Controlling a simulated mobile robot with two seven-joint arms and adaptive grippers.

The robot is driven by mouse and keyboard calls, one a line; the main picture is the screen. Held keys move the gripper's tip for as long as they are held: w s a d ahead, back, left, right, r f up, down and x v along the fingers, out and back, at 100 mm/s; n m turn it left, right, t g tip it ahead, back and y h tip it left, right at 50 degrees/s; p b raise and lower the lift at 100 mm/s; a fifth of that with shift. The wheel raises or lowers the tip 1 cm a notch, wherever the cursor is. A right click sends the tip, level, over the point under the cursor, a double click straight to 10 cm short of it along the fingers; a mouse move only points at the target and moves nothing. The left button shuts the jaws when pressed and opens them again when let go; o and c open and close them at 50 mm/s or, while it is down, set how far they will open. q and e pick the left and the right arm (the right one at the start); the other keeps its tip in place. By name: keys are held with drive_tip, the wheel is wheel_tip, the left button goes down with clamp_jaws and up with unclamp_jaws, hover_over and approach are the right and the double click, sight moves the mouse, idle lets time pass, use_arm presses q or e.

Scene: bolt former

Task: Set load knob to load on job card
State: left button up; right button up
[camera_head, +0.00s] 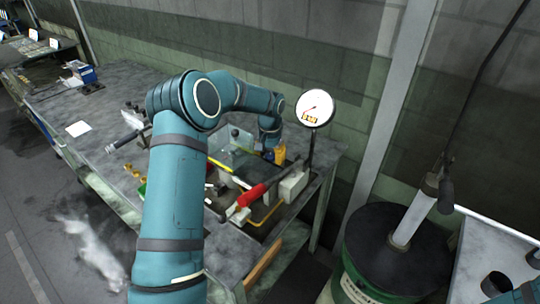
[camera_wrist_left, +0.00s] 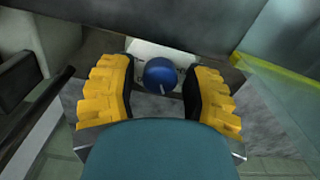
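A round blue knob (camera_wrist_left: 160,75) with a pale pointer mark sits on a white plate (camera_wrist_left: 150,50) in the left wrist view. My left gripper (camera_wrist_left: 164,84) is open, with one yellow finger on each side of the knob; I cannot tell whether either finger touches it. In the head view my left gripper (camera_head: 279,154) is small at the bench machine, and the knob is hidden there. A white sheet (camera_head: 78,128), perhaps the job card, lies on the bench, its writing too small to read.
A red-handled lever (camera_head: 251,195) projects at the front. A dark-topped green drum (camera_head: 395,250) stands at the right.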

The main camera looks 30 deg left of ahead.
sight(270, 155)
use_arm(q)
drive_tip(key=shift+o, duration=0.5)
drive_tip(key=shift+r, duration=0.25)
wheel_tip(270, 155, up, 12)
drive_tip(key=shift+f, duration=0.2)
